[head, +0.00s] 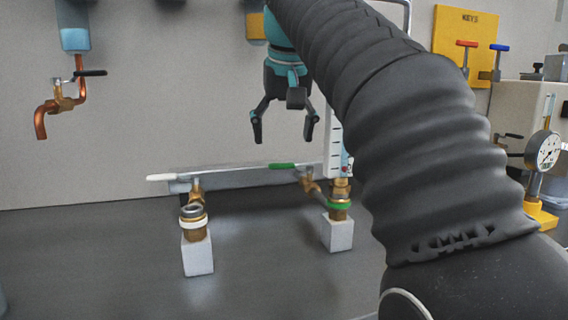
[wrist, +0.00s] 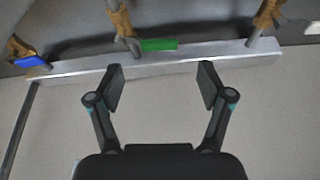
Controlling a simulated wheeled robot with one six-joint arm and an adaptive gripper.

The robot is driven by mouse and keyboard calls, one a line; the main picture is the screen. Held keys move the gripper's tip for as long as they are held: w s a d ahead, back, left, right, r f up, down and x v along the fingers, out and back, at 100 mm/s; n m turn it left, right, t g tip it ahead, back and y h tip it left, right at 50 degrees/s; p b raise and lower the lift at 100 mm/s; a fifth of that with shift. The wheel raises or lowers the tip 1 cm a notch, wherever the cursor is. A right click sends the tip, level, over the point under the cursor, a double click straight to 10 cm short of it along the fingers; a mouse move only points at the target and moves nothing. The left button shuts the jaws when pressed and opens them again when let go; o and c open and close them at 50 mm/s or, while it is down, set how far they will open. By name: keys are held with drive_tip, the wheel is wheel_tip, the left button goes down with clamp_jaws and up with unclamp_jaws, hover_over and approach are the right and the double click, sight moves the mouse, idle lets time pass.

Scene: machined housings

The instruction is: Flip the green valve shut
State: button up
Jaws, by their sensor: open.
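The green valve handle (head: 283,166) lies along the grey metal bar, pointing left from its brass valve (head: 309,182) in the head view. In the wrist view the green handle (wrist: 158,45) shows just beyond the fingertips, between them from side to side. My gripper (head: 283,132) is open and empty, pointing down, and appears above the green handle in the head view. It also shows in the wrist view (wrist: 161,78), its two fingers apart with the bar beyond them. No contact with the handle is visible.
The grey bar (wrist: 80,72) also carries a white handle (head: 160,177) and a blue handle (wrist: 31,62). Brass fittings with a white ring (head: 193,222) and a green ring (head: 339,205) stand on pale blocks. A copper pipe (head: 80,80) hangs left. A gauge (head: 544,150) stands right.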

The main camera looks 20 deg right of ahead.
sight(282, 164)
drive_tip(key=shift+b+x, duration=0.6)
drive_tip(key=shift+x, duration=2.05)
drive_tip(key=shift+c, duration=0.2)
